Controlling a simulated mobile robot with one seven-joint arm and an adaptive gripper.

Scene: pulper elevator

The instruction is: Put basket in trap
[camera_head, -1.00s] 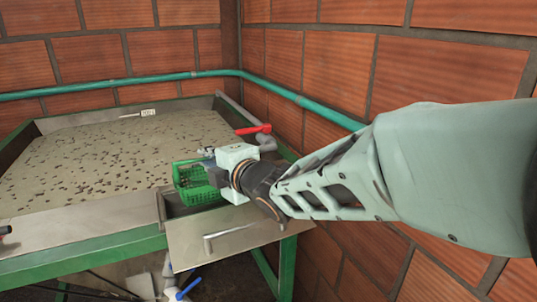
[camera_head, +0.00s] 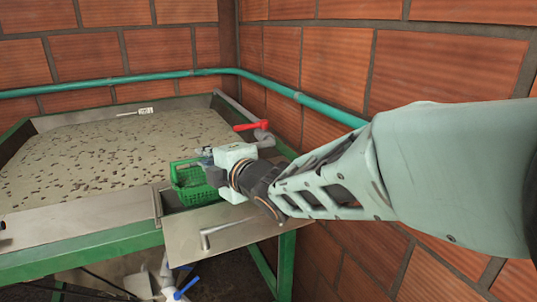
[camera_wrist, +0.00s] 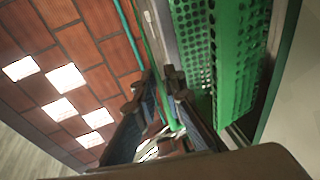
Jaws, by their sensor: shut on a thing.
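A green perforated basket (camera_head: 186,187) is at the front right corner of the tank, over or in the narrow slot beside the metal flap; how deep it sits I cannot tell. In the wrist view its green wall (camera_wrist: 225,50) fills the upper right. My gripper (camera_head: 207,162) reaches in from the right and is shut on the basket's right side, near its rim. In the wrist view the dark fingers (camera_wrist: 160,88) lie close to the basket wall; the exact contact is hard to see. The trap (camera_head: 172,209) appears to be this slot, mostly hidden by the basket.
A wide tank of speckled grey-brown liquid (camera_head: 85,150) lies left. A metal flap with a handle (camera_head: 235,225) sticks out in front. A red valve handle (camera_head: 250,127) and teal pipe (camera_head: 300,97) are behind my gripper. Brick walls (camera_head: 350,60) close the back and right.

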